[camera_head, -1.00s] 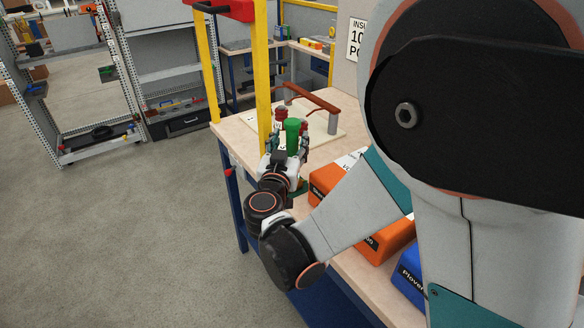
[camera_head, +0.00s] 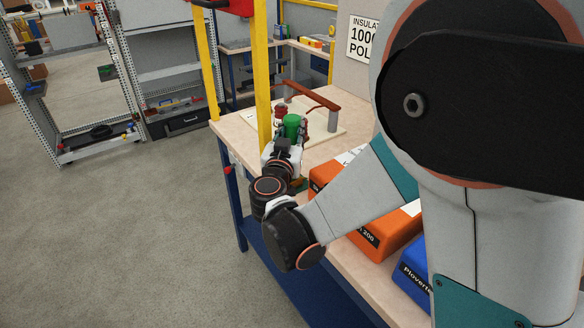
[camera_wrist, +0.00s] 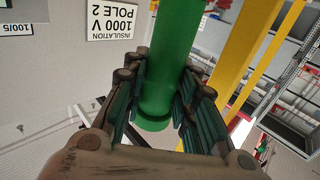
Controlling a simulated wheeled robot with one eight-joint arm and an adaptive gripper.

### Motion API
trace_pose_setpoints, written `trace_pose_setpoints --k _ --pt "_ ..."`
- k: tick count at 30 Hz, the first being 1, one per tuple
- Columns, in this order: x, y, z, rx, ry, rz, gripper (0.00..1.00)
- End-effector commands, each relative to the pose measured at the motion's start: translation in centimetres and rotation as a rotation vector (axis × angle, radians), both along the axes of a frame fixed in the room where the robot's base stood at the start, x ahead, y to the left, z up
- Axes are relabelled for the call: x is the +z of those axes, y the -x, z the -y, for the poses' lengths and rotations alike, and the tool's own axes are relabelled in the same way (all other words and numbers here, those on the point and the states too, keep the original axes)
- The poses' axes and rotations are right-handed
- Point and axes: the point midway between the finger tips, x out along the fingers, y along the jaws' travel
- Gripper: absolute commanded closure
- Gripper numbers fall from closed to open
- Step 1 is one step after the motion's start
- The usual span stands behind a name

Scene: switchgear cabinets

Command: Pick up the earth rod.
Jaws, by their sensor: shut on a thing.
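The earth rod shows as a green cylinder (camera_head: 293,124) above the near left part of the workbench. In the wrist view the green rod (camera_wrist: 172,60) runs up out of the top of the picture, and its lower end shows between the fingers. My gripper (camera_head: 290,137) is shut on the rod, with a dark ribbed finger on each side in the wrist view (camera_wrist: 164,95). The rod's upper end is out of the wrist view. Whether the rod touches anything below is hidden by the gripper in the head view.
The workbench (camera_head: 235,133) carries a pale board with a brown-red bar (camera_head: 313,95) and a grey post (camera_head: 332,121) behind the rod. Yellow uprights (camera_head: 262,70) stand close on the left. Orange (camera_head: 385,237) and blue (camera_head: 411,262) cases lie at the near right. The floor left is clear.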

Motion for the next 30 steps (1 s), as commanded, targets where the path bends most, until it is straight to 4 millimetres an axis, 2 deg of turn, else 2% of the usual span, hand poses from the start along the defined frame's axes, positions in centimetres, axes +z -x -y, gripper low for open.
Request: trace_pose_setpoints --k 7,13,20,30 --pt "0.4 0.0 0.0 0.000 0.000 0.000 1.00" --pt "1.9 0.0 0.0 0.000 0.000 0.000 1.00" --pt "5.3 0.0 0.0 0.000 0.000 0.000 1.00" --pt "11.5 0.0 0.0 0.000 0.000 0.000 1.00"
